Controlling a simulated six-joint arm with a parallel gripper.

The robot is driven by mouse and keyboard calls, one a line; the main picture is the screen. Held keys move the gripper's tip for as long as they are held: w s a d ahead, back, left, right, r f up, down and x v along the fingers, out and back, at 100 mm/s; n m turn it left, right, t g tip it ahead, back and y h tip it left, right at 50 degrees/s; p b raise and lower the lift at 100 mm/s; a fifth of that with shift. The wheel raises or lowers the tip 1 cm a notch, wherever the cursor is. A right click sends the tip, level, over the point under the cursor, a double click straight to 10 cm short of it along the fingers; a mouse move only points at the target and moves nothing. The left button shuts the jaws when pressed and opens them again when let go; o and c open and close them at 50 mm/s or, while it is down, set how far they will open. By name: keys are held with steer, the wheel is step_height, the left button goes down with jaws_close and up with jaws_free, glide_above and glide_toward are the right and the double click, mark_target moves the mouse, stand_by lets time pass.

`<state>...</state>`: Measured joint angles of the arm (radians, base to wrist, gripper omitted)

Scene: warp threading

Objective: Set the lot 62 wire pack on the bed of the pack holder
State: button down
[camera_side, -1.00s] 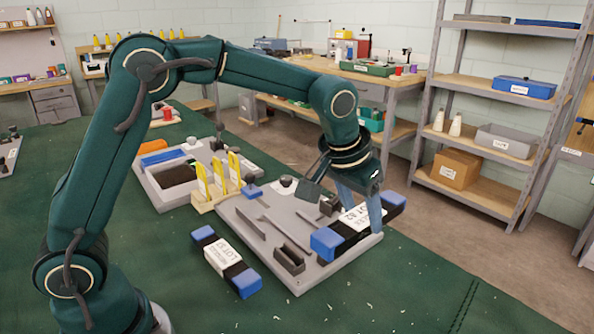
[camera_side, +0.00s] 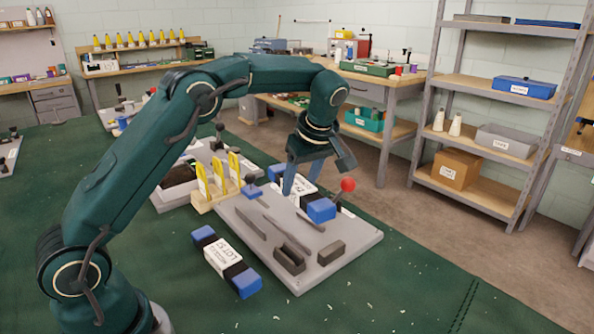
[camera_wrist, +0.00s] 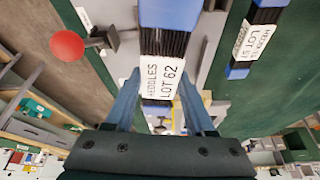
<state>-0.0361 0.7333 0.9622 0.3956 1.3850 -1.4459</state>
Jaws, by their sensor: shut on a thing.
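The lot 62 wire pack (camera_wrist: 161,79) has blue ends, dark wires and a white label reading "HEDDLES LOT 62" in the wrist view. In the side view its near blue end (camera_side: 321,209) shows over the far part of a grey fixture board (camera_side: 345,257), which seems to be the pack holder. My gripper (camera_side: 299,188) points down and is shut around the pack's middle; its two fingers (camera_wrist: 160,92) flank the label in the wrist view. I cannot tell whether the pack touches the board. My fingers hide part of the pack.
A red ball knob (camera_side: 347,184) stands just right of the pack. A second blue-ended pack (camera_side: 225,259) lies on the green mat left of the board. Dark blocks (camera_side: 290,259) sit on the board's near part. Yellow upright pieces (camera_side: 219,175) stand at its left edge.

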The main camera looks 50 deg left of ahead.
steer(key=shift+a+f+n+g, duration=0.3)
steer(key=shift+a+n, duration=0.1)
steer(key=shift+n, duration=0.4)
steer(key=shift+a+f, duration=0.1)
steer(key=shift+f, duration=2.85)
steer(key=shift+f, duration=0.55)
steer(key=shift+f, duration=0.25)
steer(key=shift+f, duration=0.15)
jaws_free()
